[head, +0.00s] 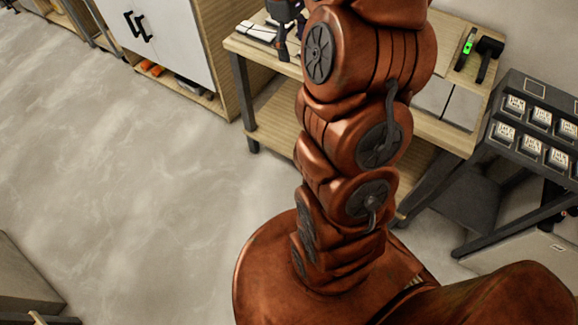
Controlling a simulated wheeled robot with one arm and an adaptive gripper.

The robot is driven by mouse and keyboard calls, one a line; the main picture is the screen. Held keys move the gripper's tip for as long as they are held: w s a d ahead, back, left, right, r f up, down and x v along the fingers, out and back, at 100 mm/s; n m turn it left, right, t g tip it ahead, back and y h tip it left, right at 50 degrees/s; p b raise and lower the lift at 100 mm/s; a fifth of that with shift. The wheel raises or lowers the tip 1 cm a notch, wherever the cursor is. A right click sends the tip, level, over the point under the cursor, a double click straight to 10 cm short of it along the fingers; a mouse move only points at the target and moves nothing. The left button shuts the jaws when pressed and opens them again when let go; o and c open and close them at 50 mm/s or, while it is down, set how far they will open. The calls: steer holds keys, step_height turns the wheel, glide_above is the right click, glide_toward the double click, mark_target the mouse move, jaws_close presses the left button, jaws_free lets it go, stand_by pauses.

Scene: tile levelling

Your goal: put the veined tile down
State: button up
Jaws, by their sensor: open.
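My gripper (287,42) is at the top of the head view, over the left part of a wooden workbench (240,46). It is dark and open, and partly cut off by my arm and the frame edge. Pale flat pieces with dark parts (257,32) lie on the bench just left of it. I cannot tell whether one is the veined tile, or whether the gripper touches anything. Pale grey square tiles (462,107) lie on the bench right of my arm. No veining is clear on them. My arm hides the middle of the bench.
A black mallet (487,58) and a green-marked tool (467,45) lie at the bench's right end. A dark rack (530,125) with several labelled compartments stands right. A white-doored cabinet (165,35) stands upper left.

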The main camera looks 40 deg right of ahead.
steer(key=s+a+r, duration=0.2)
steer(key=s+a, duration=0.3)
steer(key=a, duration=0.3)
steer(key=s+a+f+m, duration=0.1)
steer(key=s+a+m, duration=0.1)
steer(key=s+a, duration=0.4)
steer(key=s+a+f+m, duration=0.2)
steer(key=s+a, duration=0.5)
steer(key=s, duration=0.8)
steer(key=shift+y, duration=0.4)
